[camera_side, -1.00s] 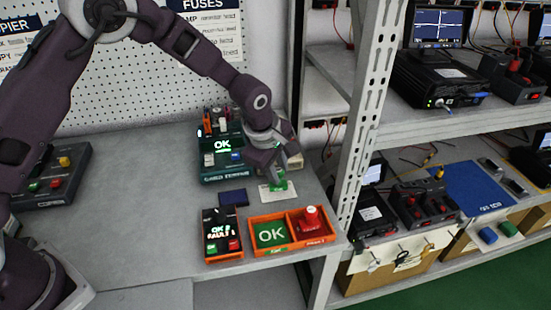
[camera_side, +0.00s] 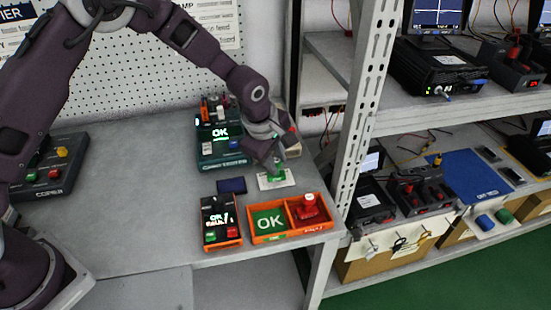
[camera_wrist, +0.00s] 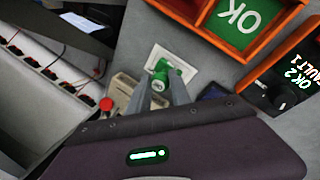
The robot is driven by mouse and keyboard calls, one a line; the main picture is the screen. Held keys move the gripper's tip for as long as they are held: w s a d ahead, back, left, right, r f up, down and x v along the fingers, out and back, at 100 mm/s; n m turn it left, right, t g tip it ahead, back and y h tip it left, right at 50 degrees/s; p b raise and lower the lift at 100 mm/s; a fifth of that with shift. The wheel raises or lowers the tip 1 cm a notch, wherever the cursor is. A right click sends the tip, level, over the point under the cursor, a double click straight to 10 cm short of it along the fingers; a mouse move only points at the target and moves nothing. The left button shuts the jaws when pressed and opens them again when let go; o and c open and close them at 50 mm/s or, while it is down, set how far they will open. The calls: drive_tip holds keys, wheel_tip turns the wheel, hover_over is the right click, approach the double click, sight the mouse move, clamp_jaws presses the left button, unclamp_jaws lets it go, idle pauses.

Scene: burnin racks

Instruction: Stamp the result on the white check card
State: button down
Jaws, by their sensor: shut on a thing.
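My gripper (camera_side: 274,163) is shut on a green stamp (camera_side: 277,174) over the white check card (camera_side: 288,180), which lies flat on the bench. In the wrist view the green stamp (camera_wrist: 162,77) stands between my fingers, with the white card (camera_wrist: 185,62) behind it. I cannot tell for certain whether the stamp touches the card. An orange tray (camera_side: 281,238) at the bench front has a left compartment with a green OK panel (camera_side: 268,222) and a right compartment holding a red stamp (camera_side: 309,206).
A dark blue pad (camera_side: 231,185) lies left of the card. A small unit (camera_side: 220,218) with a lit screen stands left of the tray. A teal tester (camera_side: 222,150) showing OK stands behind. A metal shelf post (camera_side: 365,110) rises close on the right.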

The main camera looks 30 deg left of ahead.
sight(276, 162)
drive_tip(key=shift+f, duration=0.45)
idle(0.7)
drive_tip(key=shift+r, duration=3.55)
drive_tip(key=s+d+r, duration=0.3)
drive_tip(key=s+d, duration=0.2)
drive_tip(key=s, duration=0.6)
drive_tip(key=shift+n, duration=0.4)
drive_tip(key=f, duration=0.9)
drive_tip(key=shift+s+d+f, duration=0.25)
drive_tip(key=shift+s+f, duration=0.05)
